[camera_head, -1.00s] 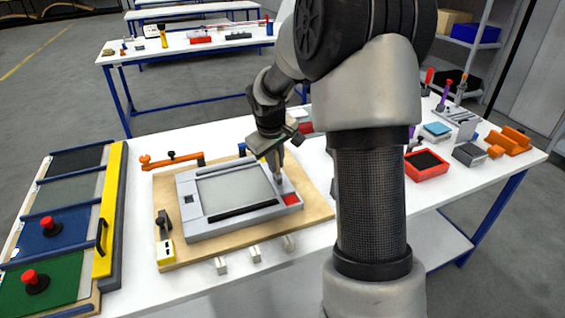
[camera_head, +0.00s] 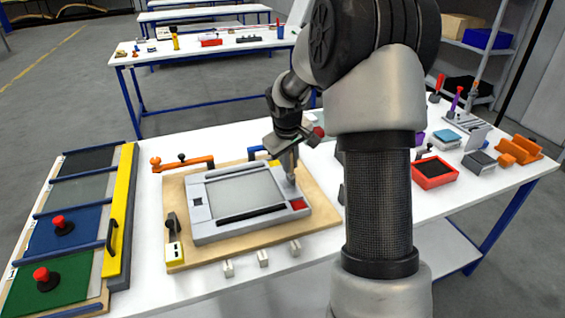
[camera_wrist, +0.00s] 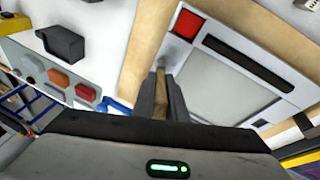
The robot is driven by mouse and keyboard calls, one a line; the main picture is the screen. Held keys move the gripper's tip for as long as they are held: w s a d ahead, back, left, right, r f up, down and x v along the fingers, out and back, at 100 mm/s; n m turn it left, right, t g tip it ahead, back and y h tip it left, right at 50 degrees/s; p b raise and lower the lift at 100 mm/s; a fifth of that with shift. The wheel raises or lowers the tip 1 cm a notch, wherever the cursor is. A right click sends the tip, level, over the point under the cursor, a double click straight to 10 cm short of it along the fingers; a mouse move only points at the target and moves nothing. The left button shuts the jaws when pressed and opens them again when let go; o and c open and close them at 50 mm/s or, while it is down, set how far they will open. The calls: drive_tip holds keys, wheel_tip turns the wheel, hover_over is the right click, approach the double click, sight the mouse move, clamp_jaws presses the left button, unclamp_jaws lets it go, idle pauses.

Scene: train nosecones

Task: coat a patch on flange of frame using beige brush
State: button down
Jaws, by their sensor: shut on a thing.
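The grey rectangular frame (camera_head: 205,232) lies flat on a wooden board, with a paler panel inside its border. Its flange carries a red square patch (camera_head: 298,205) at the near right corner, which also shows in the wrist view (camera_wrist: 188,24). My gripper (camera_head: 291,178) is over the frame's right side, just behind the red patch. In the wrist view my gripper (camera_wrist: 162,100) is shut on a slim beige brush (camera_wrist: 160,82) between its fingers. The brush's tip is mostly hidden, so I cannot tell whether it touches the flange.
A rack (camera_head: 120,205) with coloured panels stands left.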

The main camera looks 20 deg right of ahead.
drive_tip(key=shift+d, duration=0.35)
drive_tip(key=shift+w, duration=0.7)
drive_tip(key=shift+a, duration=2.05)
drive_tip(key=shift+w+d+p, duration=0.1)
drive_tip(key=shift+w+d, duration=0.15)
drive_tip(key=shift+d, duration=0.45)
drive_tip(key=shift+w+d+p, duration=0.15)
drive_tip(key=shift+w+d, duration=0.1)
drive_tip(key=shift+d, duration=0.4)
drive_tip(key=shift+w+d+p, duration=0.1)
drive_tip(key=shift+w+d, duration=0.15)
drive_tip(key=shift+d, duration=0.45)
drive_tip(key=shift+w, duration=0.75)
drive_tip(key=shift+w+p, duration=0.4)
drive_tip(key=shift+w, duration=0.3)
